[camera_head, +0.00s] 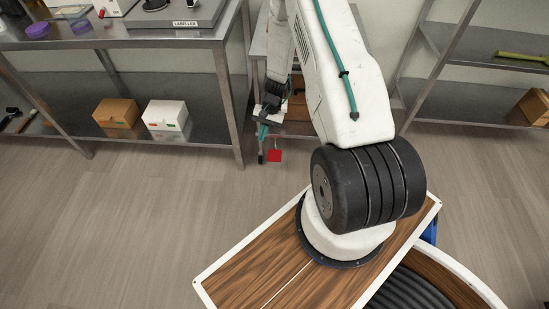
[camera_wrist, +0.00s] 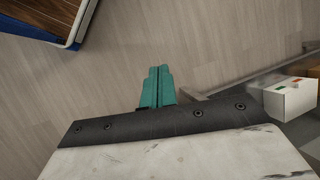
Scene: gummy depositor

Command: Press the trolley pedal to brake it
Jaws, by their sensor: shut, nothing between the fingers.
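The trolley pedal (camera_head: 275,155) is a small red plate low at the front of the metal trolley (camera_head: 258,46), close to the floor. The trolley stands at the back, partly hidden behind my arm. My gripper (camera_head: 262,131) points downward just above and slightly left of the pedal in the head view, apart from it as far as I can tell. In the wrist view its teal fingers (camera_wrist: 158,87) are together with nothing between them, over bare floor. The pedal does not show in the wrist view.
A steel bench (camera_head: 110,40) stands left of the trolley, with a brown box (camera_head: 117,113) and a white box (camera_head: 165,115) on its lower shelf. A metal rack (camera_head: 470,62) stands at the right. The floor in front of the trolley is clear.

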